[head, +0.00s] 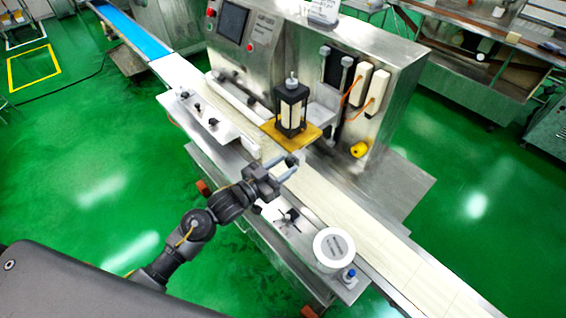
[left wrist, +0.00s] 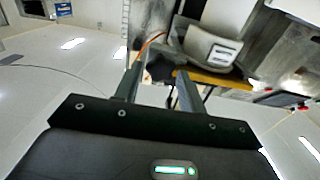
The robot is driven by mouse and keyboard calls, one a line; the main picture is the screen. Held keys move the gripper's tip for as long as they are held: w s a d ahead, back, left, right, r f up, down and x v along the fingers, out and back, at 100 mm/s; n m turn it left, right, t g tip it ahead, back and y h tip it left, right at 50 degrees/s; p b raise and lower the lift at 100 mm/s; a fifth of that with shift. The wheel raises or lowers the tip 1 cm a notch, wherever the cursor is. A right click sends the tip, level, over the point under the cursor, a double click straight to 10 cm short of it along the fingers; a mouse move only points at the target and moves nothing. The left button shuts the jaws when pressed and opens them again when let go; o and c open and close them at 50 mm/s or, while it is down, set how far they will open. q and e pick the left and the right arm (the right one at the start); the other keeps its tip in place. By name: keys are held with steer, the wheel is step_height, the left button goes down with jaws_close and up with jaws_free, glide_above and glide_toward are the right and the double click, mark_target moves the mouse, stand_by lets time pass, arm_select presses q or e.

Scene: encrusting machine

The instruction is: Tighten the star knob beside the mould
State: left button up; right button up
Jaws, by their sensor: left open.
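The mould, a black-framed block with cream sides (head: 291,108), stands upright on a yellow plate (head: 272,132) at the machine in the head view. A dark, several-armed piece (head: 288,216) lies on the front ledge, and small black knobs (head: 213,122) sit on the left plate. My left gripper (head: 293,165) is open and empty over the conveyor, in front of the mould and apart from it. In the left wrist view its two fingers (left wrist: 158,92) stand apart, with a yellow edge (left wrist: 215,78) beyond. My right gripper is not in view.
A white round container (head: 334,248) and a small blue-topped item (head: 349,274) stand on the front ledge at right. The cream conveyor (head: 385,235) runs diagonally past. A yellow round knob (head: 358,149) and orange cables are on the machine's right side. Green floor lies open around.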

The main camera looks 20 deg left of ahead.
arm_select(q)
steer(key=shift+w+d, duration=0.2)
steer(key=shift+w, duration=0.05)
steer(key=c, duration=0.7)
steer(key=shift+m, duration=0.8)
steer(key=o, duration=0.7)
